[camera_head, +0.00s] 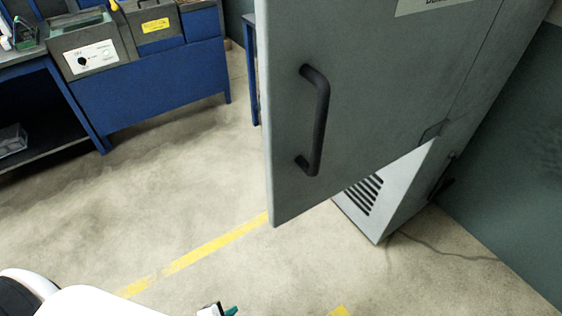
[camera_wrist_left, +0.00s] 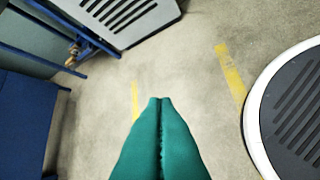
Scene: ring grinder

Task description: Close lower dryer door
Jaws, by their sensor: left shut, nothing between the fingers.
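A grey dryer door (camera_head: 385,95) with a black bar handle (camera_head: 318,120) stands swung open, its free edge toward the left. Its top is cut off by the picture edge, and I cannot tell whether another door is above it. The dryer's lower body (camera_head: 392,200) with a slotted vent shows beneath the door, and a slotted panel of it shows in the left wrist view (camera_wrist_left: 135,32). My left gripper (camera_head: 231,311) barely shows at the bottom of the head view, apart from the door. Its green fingers (camera_wrist_left: 160,100) are shut and empty over the floor. My right gripper is out of view.
A blue workbench (camera_head: 155,85) with grey bins and a control panel stands at the back left. A yellow line (camera_head: 215,245) runs across the floor. The floor left of the door is clear. A dark green wall (camera_head: 520,170) is at the right.

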